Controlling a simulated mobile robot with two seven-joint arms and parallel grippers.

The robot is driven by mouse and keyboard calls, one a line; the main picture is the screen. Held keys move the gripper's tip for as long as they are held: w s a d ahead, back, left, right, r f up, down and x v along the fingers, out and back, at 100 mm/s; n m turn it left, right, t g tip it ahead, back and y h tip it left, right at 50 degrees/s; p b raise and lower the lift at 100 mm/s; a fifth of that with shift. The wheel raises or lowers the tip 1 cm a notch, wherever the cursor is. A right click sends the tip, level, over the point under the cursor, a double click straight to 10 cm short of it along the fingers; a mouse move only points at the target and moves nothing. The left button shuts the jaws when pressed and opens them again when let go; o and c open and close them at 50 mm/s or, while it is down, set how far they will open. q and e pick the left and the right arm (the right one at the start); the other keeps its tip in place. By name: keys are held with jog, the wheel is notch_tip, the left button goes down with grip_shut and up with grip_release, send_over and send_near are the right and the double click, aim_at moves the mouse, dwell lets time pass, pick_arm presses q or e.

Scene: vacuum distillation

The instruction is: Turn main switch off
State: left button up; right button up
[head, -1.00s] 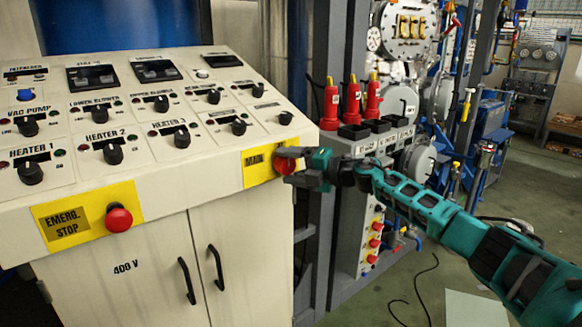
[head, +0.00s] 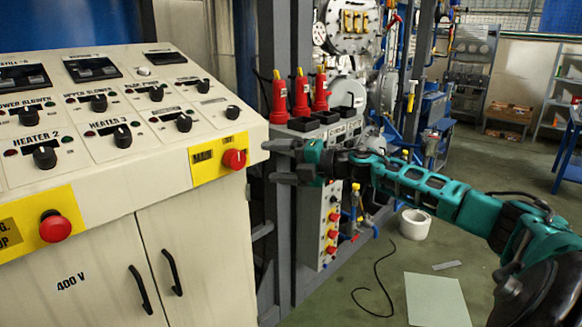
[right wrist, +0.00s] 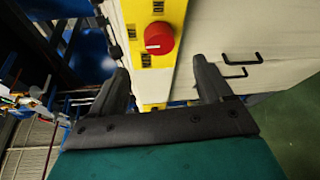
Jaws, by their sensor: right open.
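The main switch is a red knob (head: 234,159) on a yellow plate (head: 205,163) marked MAIN, at the right end of the control panel's front edge. In the right wrist view the red knob (right wrist: 159,38) shows ahead of the fingers, with a light line across its face. My right gripper (head: 278,161) is open and empty, just to the right of the knob and apart from it. In the right wrist view the gripper's two fingers (right wrist: 166,86) are spread wide, with the knob beyond them. My left gripper is not in view.
A red emergency stop button (head: 55,227) sits on the panel front at left. The white cabinet (head: 100,285) has two black door handles. Red bottles (head: 301,94) stand behind my right gripper. A cable (head: 378,285) and a white bucket (head: 415,224) are on the floor at right.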

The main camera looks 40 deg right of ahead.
jog(key=v, duration=0.3)
jog(key=shift+s+b, duration=0.15)
jog(key=shift+b, duration=0.25)
jog(key=shift+d+r, duration=0.1)
dwell(0.4)
jog(key=s+a+f+m+h, duration=0.1)
jog(key=s+a+f+m, duration=0.2)
jog(key=f, duration=0.4)
jog(key=s+a+f+m+h, duration=0.1)
jog(key=a+f+m, duration=0.3)
jog(key=f, duration=0.4)
jog(key=s+a+f+m+h, duration=0.1)
jog(key=s+a+f+m, duration=0.2)
jog(key=f, duration=0.4)
jog(key=s+a+f+m+g+h, duration=0.1)
jog(key=s+a+f+m+g, duration=0.1)
jog(key=s+a+f+m, duration=0.4)
jog(key=s+a+f+m+g+h, duration=0.1)
jog(key=s+a+f+m, duration=0.5)
jog(key=a, duration=0.6)
jog(key=s+f+g, duration=0.1)
jog(key=s+f, duration=0.1)
jog(key=shift+s+m, duration=0.4)
jog(key=shift+a, duration=0.1)
